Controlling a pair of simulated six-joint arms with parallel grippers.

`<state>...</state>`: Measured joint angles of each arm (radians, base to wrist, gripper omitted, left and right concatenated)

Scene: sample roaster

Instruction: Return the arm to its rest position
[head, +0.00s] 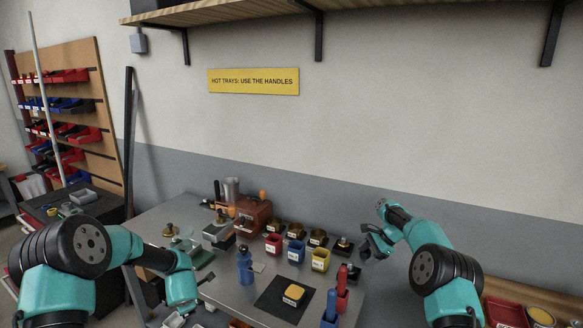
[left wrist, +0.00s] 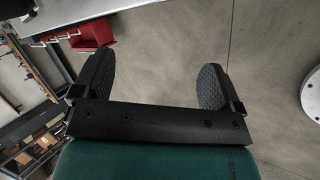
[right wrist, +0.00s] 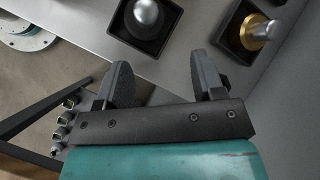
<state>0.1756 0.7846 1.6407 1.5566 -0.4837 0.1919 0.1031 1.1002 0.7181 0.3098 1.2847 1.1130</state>
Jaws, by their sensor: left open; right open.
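My right gripper (head: 372,245) is over the right side of the grey table in the head view, near a small black holder (head: 343,247). In the right wrist view its two fingers (right wrist: 164,82) are spread apart with nothing between them. My left arm comes in low at the left in the head view; its fingers are hard to make out there. In the left wrist view the left gripper (left wrist: 152,82) is open and empty, with bare floor (left wrist: 165,30) beyond its fingers.
The table holds red (head: 273,243), blue (head: 295,252) and yellow (head: 320,259) cups, a brown roaster (head: 250,216), a blue bottle (head: 244,266) and a yellow block on a black mat (head: 268,300). Black holders with a silver knob (right wrist: 146,14) and a brass piece (right wrist: 257,32) lie near my right fingers.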

